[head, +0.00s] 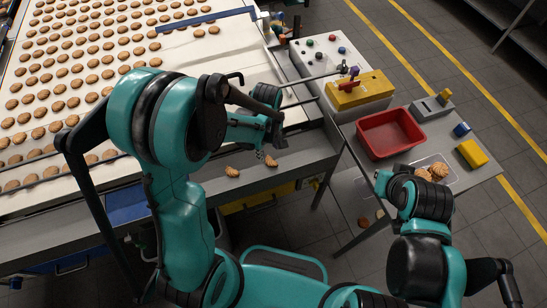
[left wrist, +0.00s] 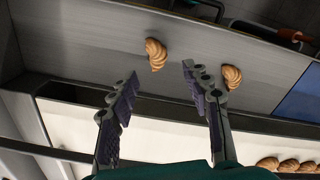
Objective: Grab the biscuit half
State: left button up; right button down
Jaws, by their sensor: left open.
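Two brown, ridged biscuit halves lie apart on the grey metal ledge beside the conveyor. One biscuit half (head: 270,160) is just below my left gripper (head: 266,148) in the head view; the other biscuit half (head: 232,172) lies to its left. In the left wrist view, my left gripper (left wrist: 160,77) is open and empty, its two fingers apart. One biscuit half (left wrist: 156,54) shows beyond the gap between the fingertips, and the other (left wrist: 231,78) is to the right of the right finger. My right arm is at the right of the head view; its fingers do not show.
The white conveyor (head: 205,48) carries rows of whole biscuits. To the right, a grey side table holds a red bin (head: 391,133), a clear tray (head: 449,166) with biscuits, and a yellow block (head: 472,153). A yellow device (head: 360,90) stands behind the bin.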

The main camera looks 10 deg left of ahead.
aim_at(270, 161)
pick_arm(q)
jog(key=f+b, duration=0.1)
jog(key=f, duration=0.2)
jog(key=f+b, duration=0.1)
jog(key=f, duration=0.2)
jog(key=shift+d+f, duration=0.2)
jog(key=shift+f, duration=0.15)
jog(key=shift+c, duration=0.4)
jog(key=c, duration=0.7)
